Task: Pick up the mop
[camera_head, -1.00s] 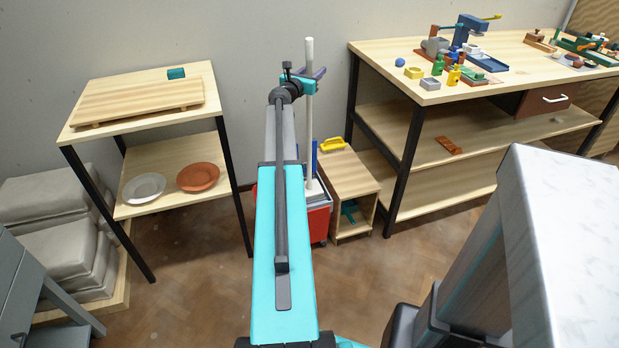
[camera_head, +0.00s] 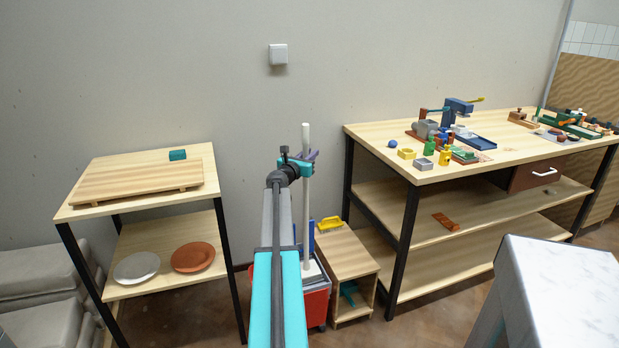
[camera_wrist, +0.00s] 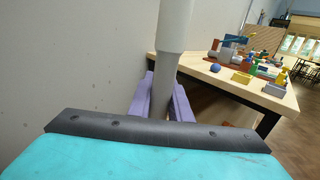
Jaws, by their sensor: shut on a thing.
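The mop (camera_head: 306,190) shows in the head view as a pale upright pole, its lower end at the red bucket (camera_head: 317,303). Its mop head is not clear from here. My gripper (camera_head: 312,163) is at the upper part of the pole. In the wrist view the thick pale pole (camera_wrist: 172,50) runs down between the two purple fingers of my gripper (camera_wrist: 163,98), which are shut on it.
A low wooden cabinet (camera_head: 345,262) with a yellow-handled item (camera_head: 330,223) on top stands right of the bucket. A workbench (camera_head: 380,137) with several tools is further right. A shelf table (camera_head: 85,212) with plates is on the left.

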